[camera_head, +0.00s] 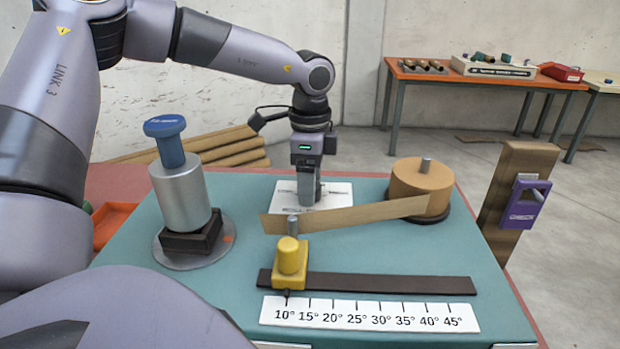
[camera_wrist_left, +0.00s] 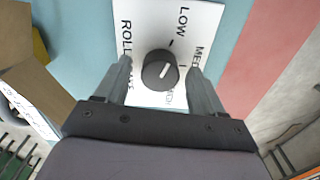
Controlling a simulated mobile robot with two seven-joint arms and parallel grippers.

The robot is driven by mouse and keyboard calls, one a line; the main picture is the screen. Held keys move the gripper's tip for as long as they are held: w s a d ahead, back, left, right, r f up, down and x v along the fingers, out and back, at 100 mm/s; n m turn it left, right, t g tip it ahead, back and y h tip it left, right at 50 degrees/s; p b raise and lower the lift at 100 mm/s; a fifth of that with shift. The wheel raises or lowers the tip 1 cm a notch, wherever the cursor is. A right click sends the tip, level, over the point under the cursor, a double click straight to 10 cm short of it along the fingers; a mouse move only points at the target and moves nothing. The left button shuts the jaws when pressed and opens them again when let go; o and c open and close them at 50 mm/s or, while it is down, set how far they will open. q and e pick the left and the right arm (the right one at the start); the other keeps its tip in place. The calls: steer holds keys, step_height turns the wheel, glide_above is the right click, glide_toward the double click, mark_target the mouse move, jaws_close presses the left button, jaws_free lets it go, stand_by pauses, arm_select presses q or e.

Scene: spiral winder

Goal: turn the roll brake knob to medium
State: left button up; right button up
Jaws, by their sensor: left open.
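The roll brake knob (camera_wrist_left: 161,70) is a dark round knob with a white pointer line, on a white label plate (camera_wrist_left: 150,20). LOW, part of MED and part of the ROLL title show in the left wrist view. The pointer line slants up and slightly right, toward the LOW side; its exact setting is hard to tell. My left gripper (camera_wrist_left: 160,66) is open, with one finger on each side of the knob; whether they touch it is unclear. In the head view my left gripper (camera_head: 308,200) points down over the plate and hides the knob. My right gripper is not in view.
The teal table (camera_head: 380,240) holds a tape roll (camera_head: 420,187) with a brown strip (camera_head: 350,215) stretched left, near my gripper. A yellow slider (camera_head: 291,262) sits on a dark rail above an angle scale (camera_head: 370,315). A metal cylinder (camera_head: 180,197) with a blue knob stands left.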

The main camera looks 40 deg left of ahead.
arm_select(q)
steer(key=shift+f, duration=0.15)
steer(key=c, duration=1.1)
steer(key=shift+o, duration=0.2)
steer(key=shift+f+m+b, duration=0.2)
steer(key=shift+m+b, duration=1.4)
steer(key=shift+b, duration=0.3)
steer(key=shift+m+b, duration=0.35)
steer(key=shift+m, duration=0.15)
steer(key=m+b, duration=0.1)
steer(key=m, duration=0.2)
steer(key=shift+r+m+b, duration=0.1)
steer(key=shift+m+b, duration=0.2)
steer(key=shift+b, duration=0.05)
steer(key=m, duration=0.3)
steer(key=shift+r+b, duration=0.1)
steer(key=shift+b, duration=0.3)
steer(key=shift+m, duration=1.5)
